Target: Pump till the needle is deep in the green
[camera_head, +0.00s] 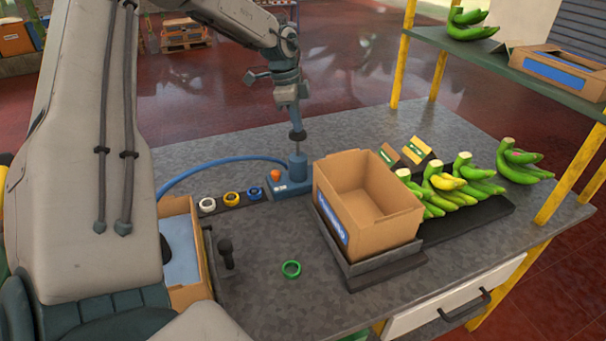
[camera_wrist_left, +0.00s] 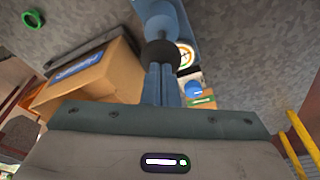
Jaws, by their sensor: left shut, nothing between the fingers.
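The blue pump (camera_head: 297,168) stands on a blue base at the back of the grey bench, with a round black knob (camera_head: 297,135) on top. My left gripper (camera_head: 296,124) is shut and empty, pointing down right above the knob. In the left wrist view the shut fingertips (camera_wrist_left: 161,68) meet the black knob (camera_wrist_left: 160,52); whether they press on it I cannot tell. The blue pump body (camera_wrist_left: 165,15) is beyond it. A round white gauge (camera_wrist_left: 185,56) shows partly behind the knob; its needle is too small to read. My right gripper is not in view.
A blue hose (camera_head: 205,168) curves left from the pump. An orange knob (camera_head: 275,175) is on its base. White, yellow and blue rings (camera_head: 231,199) line up left; a green ring (camera_head: 291,268) lies in front. An open cardboard box (camera_head: 365,205) and green bananas (camera_head: 470,178) stand right.

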